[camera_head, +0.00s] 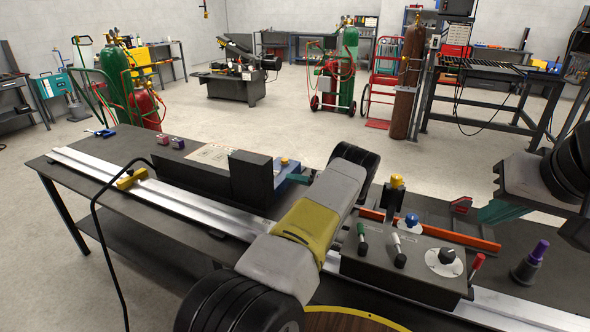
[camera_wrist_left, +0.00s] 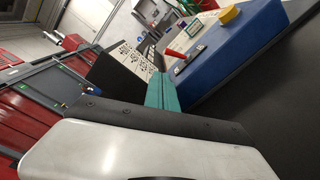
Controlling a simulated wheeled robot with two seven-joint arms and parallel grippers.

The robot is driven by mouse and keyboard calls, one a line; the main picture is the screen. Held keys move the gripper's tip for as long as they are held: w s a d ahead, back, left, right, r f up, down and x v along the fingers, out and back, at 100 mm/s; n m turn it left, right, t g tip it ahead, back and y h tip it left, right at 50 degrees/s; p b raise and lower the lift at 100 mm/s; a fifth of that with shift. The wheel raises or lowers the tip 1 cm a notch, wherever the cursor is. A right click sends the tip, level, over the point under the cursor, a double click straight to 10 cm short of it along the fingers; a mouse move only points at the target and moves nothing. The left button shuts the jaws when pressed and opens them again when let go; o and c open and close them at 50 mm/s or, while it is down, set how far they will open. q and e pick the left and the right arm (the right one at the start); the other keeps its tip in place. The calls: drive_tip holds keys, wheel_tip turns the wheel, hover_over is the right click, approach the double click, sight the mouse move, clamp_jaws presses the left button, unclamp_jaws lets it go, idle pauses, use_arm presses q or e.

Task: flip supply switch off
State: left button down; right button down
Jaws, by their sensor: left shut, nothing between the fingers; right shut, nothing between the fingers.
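A blue box (camera_wrist_left: 225,45) with a red lever (camera_wrist_left: 175,53) and a yellow button (camera_wrist_left: 229,14) fills the upper right of the left wrist view. I cannot read a label to tell whether this lever is the supply switch. My left gripper (camera_wrist_left: 158,77) is shut and empty, its teal fingertips close to the box's near-left edge; contact is unclear. My right gripper (camera_head: 490,213) is shut and empty above the bench at the right.
A dark control box (camera_head: 408,262) with green, white and red toggles and a round knob stands on the bench (camera_head: 215,166). A black block (camera_head: 251,178) stands left of the blue box. A metal rail (camera_head: 190,203) runs along the bench. A purple-topped part (camera_head: 530,262) stands at the right.

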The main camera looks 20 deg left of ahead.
use_arm(q)
drive_tip(key=shift+w+d+f+m+t, duration=0.15)
drive_tip(key=shift+d+f+m, duration=0.05)
drive_tip(key=shift+f+m, duration=0.25)
drive_tip(key=shift+w+d+f+m+t, duration=0.15)
drive_tip(key=shift+f+m, duration=0.2)
drive_tip(key=shift+f, duration=0.1)
drive_tip(key=shift+a, duration=0.1)
drive_tip(key=a, duration=0.6)
drive_tip(key=w+a, duration=0.1)
drive_tip(key=a, duration=0.2)
drive_tip(key=shift+w+a+r, duration=0.1)
drive_tip(key=shift+a, duration=0.25)
